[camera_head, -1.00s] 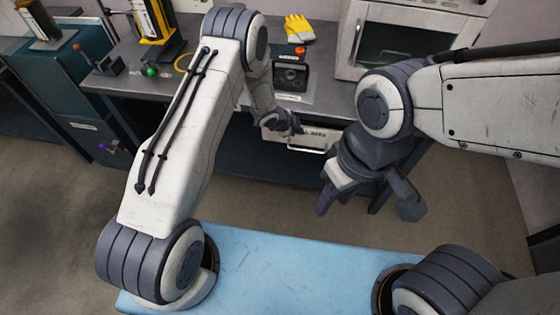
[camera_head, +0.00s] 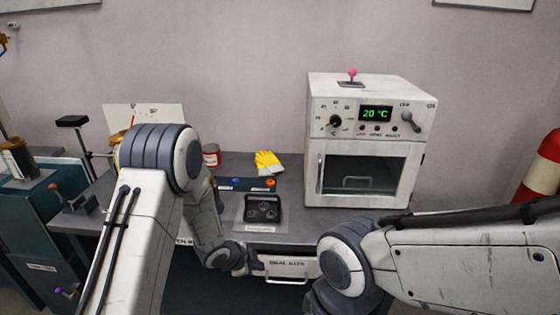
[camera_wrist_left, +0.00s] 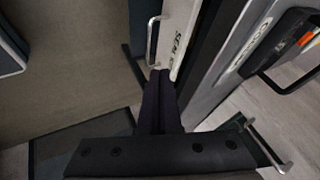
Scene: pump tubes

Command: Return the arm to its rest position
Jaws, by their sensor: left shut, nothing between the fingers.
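My left arm (camera_head: 140,225) rises from the lower left in the head view, bends at a high elbow and reaches down to the bench front. Its gripper (camera_head: 250,264) is beside the left end of the drawer front labelled for seal kits (camera_head: 288,264). In the left wrist view its two dark fingers (camera_wrist_left: 160,98) are together with nothing between them. The drawer handle (camera_wrist_left: 152,42) shows just past the fingertips; I cannot tell whether they touch the drawer. My right arm (camera_head: 460,258) comes in from the right, and its gripper is cut off below the frame.
A white oven (camera_head: 368,125) with a 20 °C display stands on the bench. A dark tray (camera_head: 263,208), yellow gloves (camera_head: 268,162) and a red can (camera_head: 211,154) are on the grey bench top. A red cylinder (camera_head: 545,165) is at far right.

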